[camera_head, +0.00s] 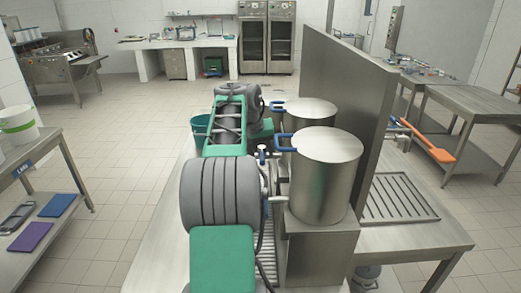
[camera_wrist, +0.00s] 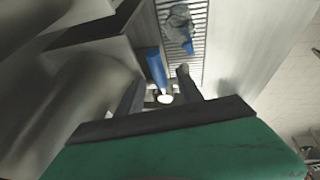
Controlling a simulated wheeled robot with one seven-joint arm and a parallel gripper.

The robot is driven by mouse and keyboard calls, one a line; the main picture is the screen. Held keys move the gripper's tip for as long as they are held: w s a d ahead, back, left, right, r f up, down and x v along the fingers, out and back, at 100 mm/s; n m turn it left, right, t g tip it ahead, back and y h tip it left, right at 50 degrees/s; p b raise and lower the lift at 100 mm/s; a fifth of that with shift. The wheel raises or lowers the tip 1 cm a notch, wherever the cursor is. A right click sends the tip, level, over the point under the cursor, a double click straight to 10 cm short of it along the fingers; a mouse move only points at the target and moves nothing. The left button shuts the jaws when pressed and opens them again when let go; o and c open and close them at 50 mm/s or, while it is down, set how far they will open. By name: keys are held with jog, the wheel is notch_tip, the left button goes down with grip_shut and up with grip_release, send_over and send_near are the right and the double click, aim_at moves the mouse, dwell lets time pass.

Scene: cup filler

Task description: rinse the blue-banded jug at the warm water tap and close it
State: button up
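Two steel urns, a near one (camera_head: 325,175) and a far one (camera_head: 305,112), stand on the counter in the head view; which holds warm water I cannot tell. In the wrist view my gripper (camera_wrist: 160,88) has its two dark fingers apart. A blue lever (camera_wrist: 155,65) and a small white round part (camera_wrist: 165,99) show between or just beyond them; contact is unclear. A clear vessel with blue on it (camera_wrist: 180,18), seemingly the blue-banded jug, is on the slatted drip grate (camera_wrist: 203,8) beyond the fingers.
A tall steel partition (camera_head: 345,100) stands right of the urns. An orange-handled tool (camera_head: 435,148) is beyond it. A side table with a white tub (camera_head: 18,125) stands at far left, with open floor between.

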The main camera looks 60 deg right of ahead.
grip_shut()
jog(key=shift+r, duration=0.1)
dwell(0.5)
